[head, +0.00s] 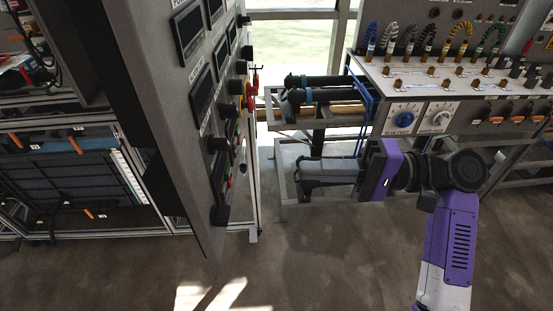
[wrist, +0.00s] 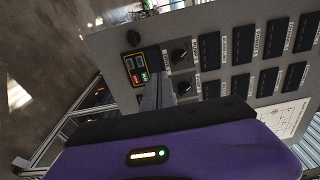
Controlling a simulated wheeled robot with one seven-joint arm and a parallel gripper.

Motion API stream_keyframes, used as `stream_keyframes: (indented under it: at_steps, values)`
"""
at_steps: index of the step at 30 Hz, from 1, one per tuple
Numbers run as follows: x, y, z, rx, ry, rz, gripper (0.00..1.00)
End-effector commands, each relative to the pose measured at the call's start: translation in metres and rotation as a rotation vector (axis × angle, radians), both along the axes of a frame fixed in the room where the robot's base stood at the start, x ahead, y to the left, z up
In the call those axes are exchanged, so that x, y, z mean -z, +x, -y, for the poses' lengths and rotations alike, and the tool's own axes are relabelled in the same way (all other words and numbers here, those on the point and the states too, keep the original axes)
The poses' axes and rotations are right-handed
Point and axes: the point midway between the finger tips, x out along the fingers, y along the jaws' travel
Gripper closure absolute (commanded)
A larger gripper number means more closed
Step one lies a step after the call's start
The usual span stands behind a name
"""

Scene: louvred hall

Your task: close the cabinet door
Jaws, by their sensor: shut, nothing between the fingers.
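The cabinet door (head: 150,85) is a tall grey panel with dark meters, knobs and a red-and-yellow switch on its face. It stands open, swung out toward me on the left of the head view. Its face also fills the upper right of the wrist view (wrist: 215,88). My gripper (head: 302,178) is shut and empty, to the right of the door and pointing left at its face. In the head view a gap shows between them. In the wrist view the fingers (wrist: 157,92) overlap the panel near a small red-and-green button box; contact cannot be told.
A grey control bench (head: 450,85) with coloured cables and knobs stands at the right, behind my arm. A metal rack (head: 60,180) with dark blue-grey panels stands at the left behind the door. The floor (head: 330,265) in front is clear.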

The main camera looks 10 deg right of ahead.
Motion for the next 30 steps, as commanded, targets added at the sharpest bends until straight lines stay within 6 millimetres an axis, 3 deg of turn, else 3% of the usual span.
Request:
stream_keyframes:
  at_steps: [18,24,30]
  values:
    - [-0.002,0.016,-0.109,0.000,-0.001,0.001,1.00]
    - [-0.001,0.019,-0.128,0.001,-0.001,0.003,1.00]
    - [0.000,0.020,-0.131,0.003,0.000,0.003,1.00]
